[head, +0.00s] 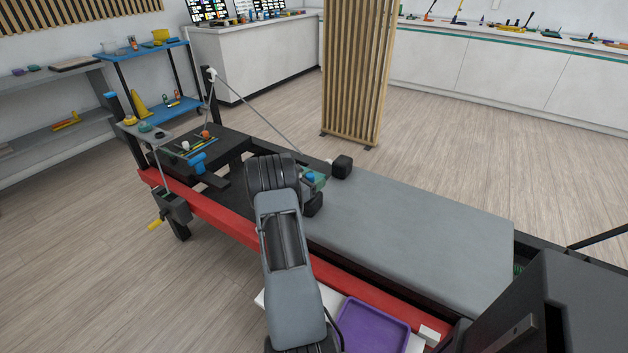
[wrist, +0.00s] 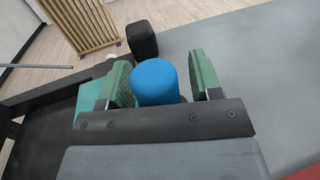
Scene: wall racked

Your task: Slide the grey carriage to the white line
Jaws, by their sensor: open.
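The grey carriage (head: 415,235) is a long padded platform on a frame with a red side rail (head: 225,217). A blue knob (wrist: 155,82) stands upright at the carriage's left end; its top also shows in the head view (head: 311,176). My gripper (wrist: 163,78) is open, with one green finger on each side of the knob. A gap shows between the knob and the right finger; whether the left finger touches it I cannot tell. My arm hides part of the rail and the carriage's near left corner. I cannot make out a white line for certain.
Black shoulder blocks (head: 342,167) stand at the carriage's left end. A purple tray (head: 374,328) lies below the rail, near a small white block (head: 430,335). A slatted screen (head: 357,75) stands behind. A blue cart (head: 165,110) is at the far left.

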